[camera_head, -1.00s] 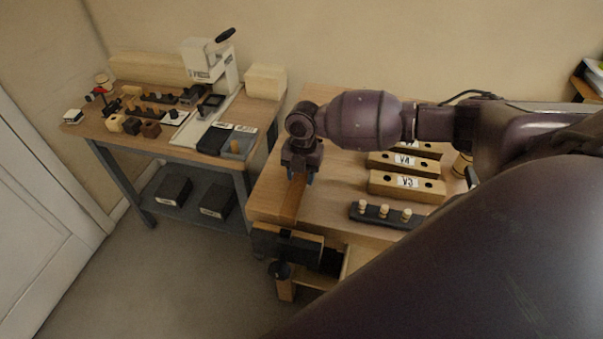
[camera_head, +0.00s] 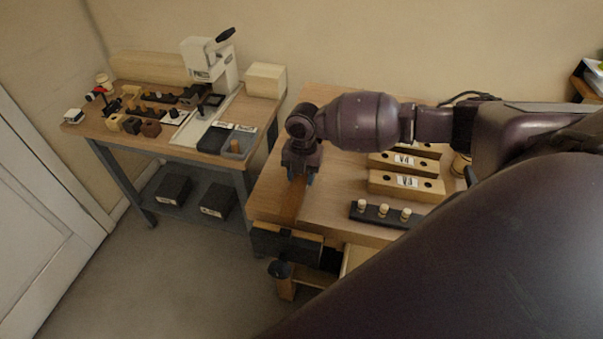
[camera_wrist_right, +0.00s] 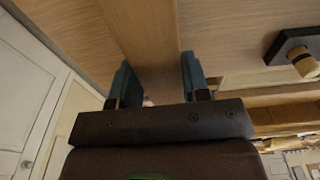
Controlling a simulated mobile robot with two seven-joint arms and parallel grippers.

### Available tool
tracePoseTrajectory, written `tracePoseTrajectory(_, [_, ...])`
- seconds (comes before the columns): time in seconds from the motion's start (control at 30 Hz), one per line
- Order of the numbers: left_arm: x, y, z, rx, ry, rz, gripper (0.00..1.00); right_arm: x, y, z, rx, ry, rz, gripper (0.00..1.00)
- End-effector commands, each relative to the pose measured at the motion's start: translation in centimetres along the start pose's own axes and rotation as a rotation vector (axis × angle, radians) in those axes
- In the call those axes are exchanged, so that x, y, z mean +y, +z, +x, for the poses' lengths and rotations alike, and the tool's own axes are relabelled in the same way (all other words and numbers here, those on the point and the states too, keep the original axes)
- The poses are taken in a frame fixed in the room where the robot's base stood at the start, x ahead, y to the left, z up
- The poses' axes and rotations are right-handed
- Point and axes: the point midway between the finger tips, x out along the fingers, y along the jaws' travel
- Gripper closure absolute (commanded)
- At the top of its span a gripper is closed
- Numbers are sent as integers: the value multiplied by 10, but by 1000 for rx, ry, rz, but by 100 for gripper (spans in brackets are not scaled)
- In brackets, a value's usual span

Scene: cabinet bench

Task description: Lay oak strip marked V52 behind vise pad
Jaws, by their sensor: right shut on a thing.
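A brown wooden strip (camera_head: 288,207) runs along the bench top from my right gripper (camera_head: 301,180) toward the vise (camera_head: 284,243) at the front edge. Its near end is just behind the vise's dark pad; I cannot tell if they touch. In the right wrist view the strip (camera_wrist_right: 143,30) passes between the two blue fingers of my right gripper (camera_wrist_right: 158,80), which is shut on it. The strip looks flat on or very close to the bench top. No V52 mark is readable. My left gripper is not in view.
Wooden blocks marked V4 (camera_head: 402,161) and V3 (camera_head: 406,184) lie to the right on the bench (camera_head: 335,205). A black rack with light pegs (camera_head: 385,213) is near the front. A second bench with a white press (camera_head: 210,62) stands at the left.

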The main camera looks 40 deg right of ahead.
Motion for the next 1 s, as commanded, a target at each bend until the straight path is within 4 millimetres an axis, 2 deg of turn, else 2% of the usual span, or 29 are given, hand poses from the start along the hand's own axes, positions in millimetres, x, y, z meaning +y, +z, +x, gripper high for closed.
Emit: tracePoseTrajectory(1.0, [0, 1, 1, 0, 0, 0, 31, 0, 1, 10, 0, 1, -1, 88])
